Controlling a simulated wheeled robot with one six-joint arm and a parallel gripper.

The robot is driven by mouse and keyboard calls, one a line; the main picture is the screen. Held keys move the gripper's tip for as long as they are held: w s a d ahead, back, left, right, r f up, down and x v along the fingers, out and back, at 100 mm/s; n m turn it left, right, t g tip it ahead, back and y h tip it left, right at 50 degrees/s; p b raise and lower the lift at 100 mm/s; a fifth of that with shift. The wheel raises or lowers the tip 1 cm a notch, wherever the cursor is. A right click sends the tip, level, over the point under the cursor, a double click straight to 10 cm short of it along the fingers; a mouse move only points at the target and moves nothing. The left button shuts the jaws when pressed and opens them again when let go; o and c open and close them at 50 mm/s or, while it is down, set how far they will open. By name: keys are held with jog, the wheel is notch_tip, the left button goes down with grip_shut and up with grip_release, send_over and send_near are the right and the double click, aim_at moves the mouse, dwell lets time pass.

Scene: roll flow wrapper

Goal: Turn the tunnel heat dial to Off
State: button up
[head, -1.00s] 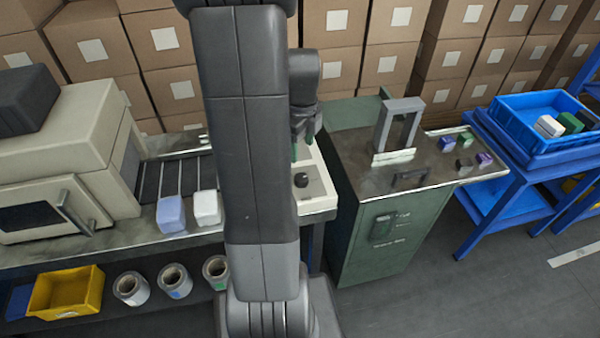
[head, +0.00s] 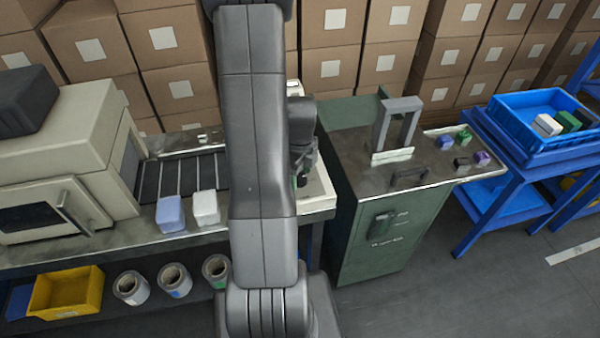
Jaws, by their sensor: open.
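A cream control panel (head: 318,196) sits at the right end of the conveyor bench, partly behind my arm. The dark round dial on it is now mostly or wholly covered by my gripper, so its setting cannot be read.
A beige tunnel machine (head: 62,150) and conveyor (head: 180,178) with two small packs stand left. A green cabinet (head: 375,245) with a grey frame (head: 396,130) on top stands right. A blue tray (head: 510,128) lies further right. Boxes line the back.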

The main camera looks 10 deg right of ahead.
jog(key=shift+c, duration=0.2)
jog(key=c, duration=1)
jog(key=shift+o, duration=0.2)
